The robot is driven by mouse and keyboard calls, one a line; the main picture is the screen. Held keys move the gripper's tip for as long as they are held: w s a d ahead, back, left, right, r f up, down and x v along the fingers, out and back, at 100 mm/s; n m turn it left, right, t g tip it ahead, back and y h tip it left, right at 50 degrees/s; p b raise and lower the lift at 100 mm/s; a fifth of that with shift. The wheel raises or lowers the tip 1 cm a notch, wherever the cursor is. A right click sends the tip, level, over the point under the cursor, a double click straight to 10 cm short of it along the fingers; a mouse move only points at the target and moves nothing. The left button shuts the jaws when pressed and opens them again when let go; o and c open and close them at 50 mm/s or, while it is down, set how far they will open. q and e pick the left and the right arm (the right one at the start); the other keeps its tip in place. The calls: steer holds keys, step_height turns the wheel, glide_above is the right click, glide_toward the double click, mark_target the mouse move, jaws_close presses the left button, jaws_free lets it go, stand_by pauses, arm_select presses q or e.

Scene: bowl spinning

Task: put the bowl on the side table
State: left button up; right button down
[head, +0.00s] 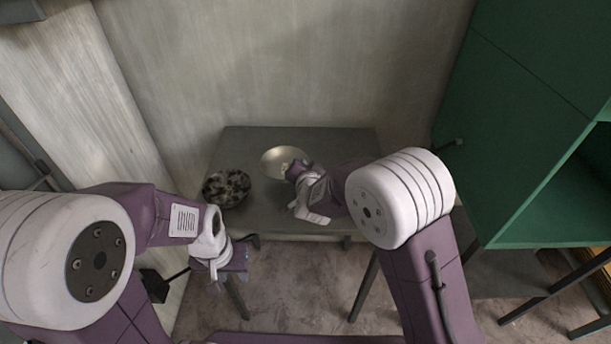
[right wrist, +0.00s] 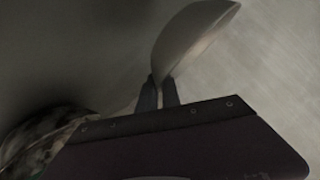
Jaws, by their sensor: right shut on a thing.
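A shiny pale bowl (head: 283,157) is at the right gripper, over the back middle of the dark side table (head: 345,143). My right gripper (head: 292,168) is shut on the bowl's near rim. In the right wrist view the bowl (right wrist: 192,38) stands tilted, with its edge between the two dark fingers (right wrist: 163,92). I cannot tell whether the bowl touches the table. My left gripper (head: 228,272) hangs in front of the table's left front, apart from the bowl; its fingers are too small to read.
A black and white speckled round object (head: 227,187) sits at the table's left; it also shows in the right wrist view (right wrist: 45,135). A green cabinet (head: 520,120) stands to the right. A grey wall (head: 280,60) is behind the table.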

step_height(320, 180, down, 4)
steer(key=shift+r+b, duration=0.15)
steer(key=shift+b, duration=0.35)
steer(key=shift+w+f, duration=0.1)
steer(key=shift+f, duration=0.2)
steer(key=c, duration=1.5)
jaws_free()
steer(key=shift+c, duration=0.2)
